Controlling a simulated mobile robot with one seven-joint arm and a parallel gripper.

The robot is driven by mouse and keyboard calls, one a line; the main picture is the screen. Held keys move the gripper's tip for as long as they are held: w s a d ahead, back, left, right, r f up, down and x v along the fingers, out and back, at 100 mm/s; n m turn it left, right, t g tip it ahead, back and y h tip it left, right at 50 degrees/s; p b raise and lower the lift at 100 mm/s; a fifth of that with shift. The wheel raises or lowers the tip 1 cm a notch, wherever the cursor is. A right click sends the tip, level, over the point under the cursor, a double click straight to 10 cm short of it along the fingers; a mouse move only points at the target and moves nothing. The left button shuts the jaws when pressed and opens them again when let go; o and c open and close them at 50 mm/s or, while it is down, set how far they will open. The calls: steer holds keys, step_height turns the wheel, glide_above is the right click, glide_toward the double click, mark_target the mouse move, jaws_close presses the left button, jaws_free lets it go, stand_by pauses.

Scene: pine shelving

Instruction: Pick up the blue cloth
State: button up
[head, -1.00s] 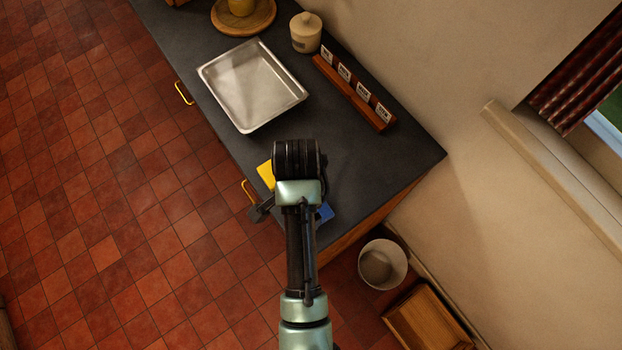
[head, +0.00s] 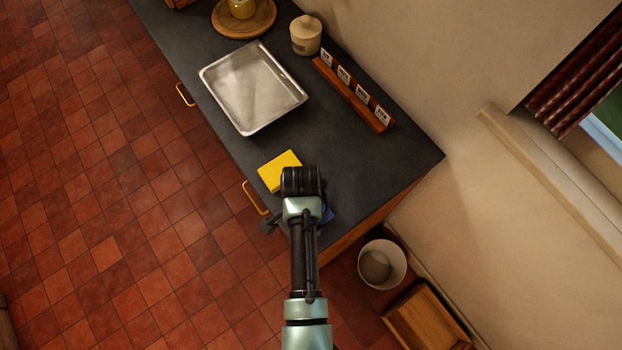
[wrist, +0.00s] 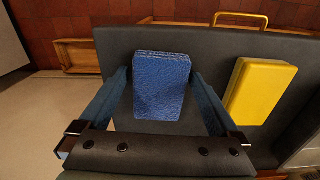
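The blue cloth (wrist: 162,82) is a folded, textured block on the dark counter. In the wrist view it lies between the two spread fingers of my gripper (wrist: 160,100), with a gap on each side. In the head view only a small blue corner (head: 327,215) shows beside my arm; the rest is hidden under it.
A yellow block (head: 279,170) lies close beside the cloth, also in the wrist view (wrist: 260,91). A metal tray (head: 252,88), a lidded jar (head: 306,36) and a wooden label rack (head: 352,94) stand farther along the counter (head: 400,150). A bin (head: 382,264) is on the floor.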

steer(key=c, duration=1)
step_height(320, 180, up, 10)
steer(key=shift+b, duration=0.3)
steer(key=shift+c, duration=0.2)
